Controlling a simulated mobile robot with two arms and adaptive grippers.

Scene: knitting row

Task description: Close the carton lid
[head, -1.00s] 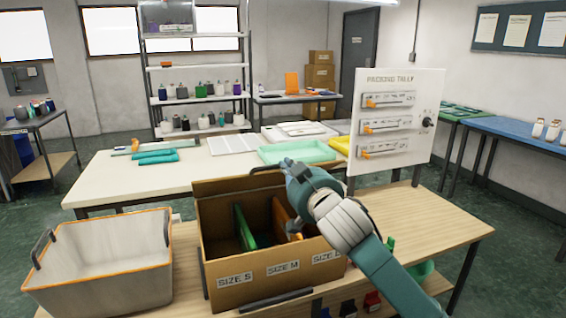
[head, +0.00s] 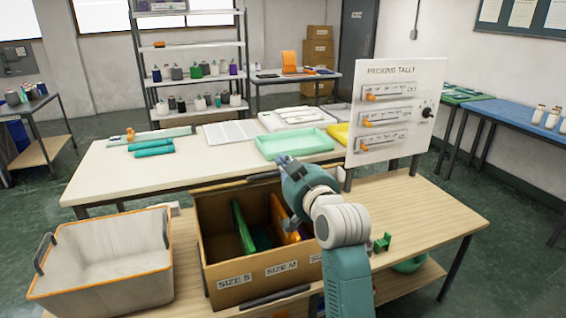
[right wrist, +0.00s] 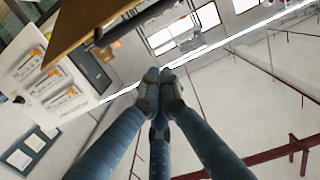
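The brown carton (head: 222,279) stands on the wooden bench with its top open. Its lid (head: 222,192) stands up at the back edge, with a dark bar (head: 262,178) at its top. Green and orange pieces show inside. My right gripper (head: 284,160) is over the carton's back right, just right of the bar; I cannot tell whether it touches the lid. In the right wrist view its fingertips (right wrist: 158,80) meet with nothing seen between them. A brown panel with a dark bar, apparently the lid (right wrist: 85,25), is close by at upper left. My left gripper is out of view.
A grey bin with an orange rim (head: 105,262) stands left of the carton. The Packing Tally board (head: 385,115) rises to the right, behind my arm. A white table (head: 110,178) lies behind. Bare bench top (head: 430,215) shows at right.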

